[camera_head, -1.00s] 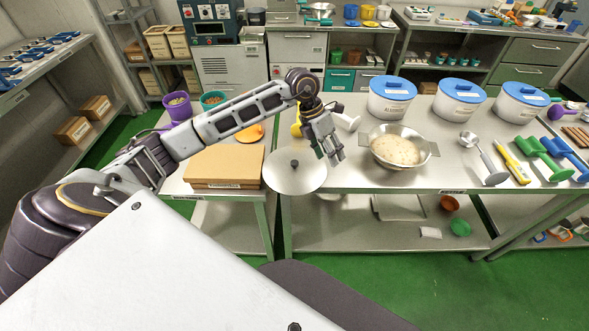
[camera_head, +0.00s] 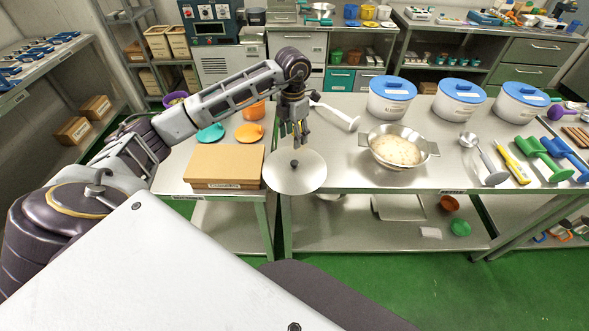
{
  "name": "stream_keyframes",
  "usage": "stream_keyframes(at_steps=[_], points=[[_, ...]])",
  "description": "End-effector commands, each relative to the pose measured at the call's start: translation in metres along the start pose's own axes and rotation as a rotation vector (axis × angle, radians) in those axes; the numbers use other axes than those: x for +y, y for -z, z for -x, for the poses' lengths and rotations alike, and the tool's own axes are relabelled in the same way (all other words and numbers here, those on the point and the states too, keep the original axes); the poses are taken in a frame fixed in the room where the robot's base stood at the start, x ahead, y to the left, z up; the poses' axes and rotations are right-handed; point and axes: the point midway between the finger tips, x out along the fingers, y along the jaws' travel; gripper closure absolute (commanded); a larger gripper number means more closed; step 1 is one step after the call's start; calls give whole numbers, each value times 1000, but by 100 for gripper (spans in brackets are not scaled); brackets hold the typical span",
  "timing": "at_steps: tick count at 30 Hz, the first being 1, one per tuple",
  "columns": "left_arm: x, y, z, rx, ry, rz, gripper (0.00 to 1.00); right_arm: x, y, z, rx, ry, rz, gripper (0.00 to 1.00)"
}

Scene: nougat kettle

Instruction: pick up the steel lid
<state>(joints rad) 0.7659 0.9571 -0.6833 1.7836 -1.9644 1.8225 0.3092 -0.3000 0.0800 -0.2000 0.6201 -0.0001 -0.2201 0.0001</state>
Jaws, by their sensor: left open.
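The steel lid (camera_head: 312,178) is a round, shiny disc with a dark knob (camera_head: 294,163) at its middle. It lies at the front left edge of the steel table and sticks out past that edge. My left gripper (camera_head: 297,143) is open and points down just behind and above the knob, apart from it as far as I can tell. Nothing is between its fingers that I can see. My right gripper is not in view.
A steel pan (camera_head: 397,148) with pale contents stands right of the lid. A cardboard box (camera_head: 222,165) lies on the left table. Blue-lidded tubs (camera_head: 391,97) line the back. Tools lie at the right.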

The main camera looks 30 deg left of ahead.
Motion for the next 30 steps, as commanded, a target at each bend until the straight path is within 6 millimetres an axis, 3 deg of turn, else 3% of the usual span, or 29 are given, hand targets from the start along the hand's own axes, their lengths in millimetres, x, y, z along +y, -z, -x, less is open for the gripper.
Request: stream_keyframes(at_steps=[18,30], points=[[-1,0,-72,3,2,-1,49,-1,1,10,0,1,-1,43],[0,0,-81,1,0,-1,49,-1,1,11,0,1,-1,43]])
